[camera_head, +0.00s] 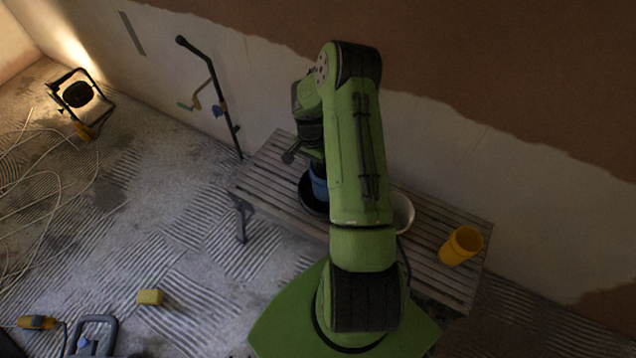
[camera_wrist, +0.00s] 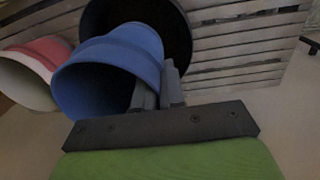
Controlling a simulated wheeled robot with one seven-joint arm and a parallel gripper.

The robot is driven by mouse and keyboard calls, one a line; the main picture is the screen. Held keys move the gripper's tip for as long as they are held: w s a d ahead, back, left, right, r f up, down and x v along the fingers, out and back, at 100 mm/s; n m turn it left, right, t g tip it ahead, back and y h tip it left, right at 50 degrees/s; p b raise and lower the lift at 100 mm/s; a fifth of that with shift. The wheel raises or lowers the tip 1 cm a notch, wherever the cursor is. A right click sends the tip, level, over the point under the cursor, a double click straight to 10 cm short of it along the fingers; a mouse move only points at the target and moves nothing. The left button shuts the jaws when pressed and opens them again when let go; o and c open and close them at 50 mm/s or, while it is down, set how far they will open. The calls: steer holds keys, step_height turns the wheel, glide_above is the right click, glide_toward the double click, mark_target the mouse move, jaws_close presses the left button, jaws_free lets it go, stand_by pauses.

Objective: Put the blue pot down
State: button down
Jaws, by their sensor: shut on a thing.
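The blue pot (camera_wrist: 108,72) is in my gripper (camera_wrist: 158,88), whose fingers are shut on its wall at the right side of the rim in the wrist view. In the head view the blue pot (camera_head: 319,187) is mostly hidden by my green arm. It shows at or over a dark round dish (camera_head: 311,203) on the slatted bench (camera_head: 268,172). The dark dish also shows behind the pot in the wrist view (camera_wrist: 180,28). I cannot tell whether the pot touches the dish.
A white container (camera_head: 403,213) stands on the bench right of my arm, partly hidden. A pink and white pot (camera_wrist: 30,75) shows left of the blue pot. A black pole (camera_head: 216,98) leans against the wall at left.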

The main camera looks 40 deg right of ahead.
steer(key=shift+f+b, duration=0.8)
steer(key=shift+f, duration=1.7)
steer(key=c, duration=1.2)
jaws_free()
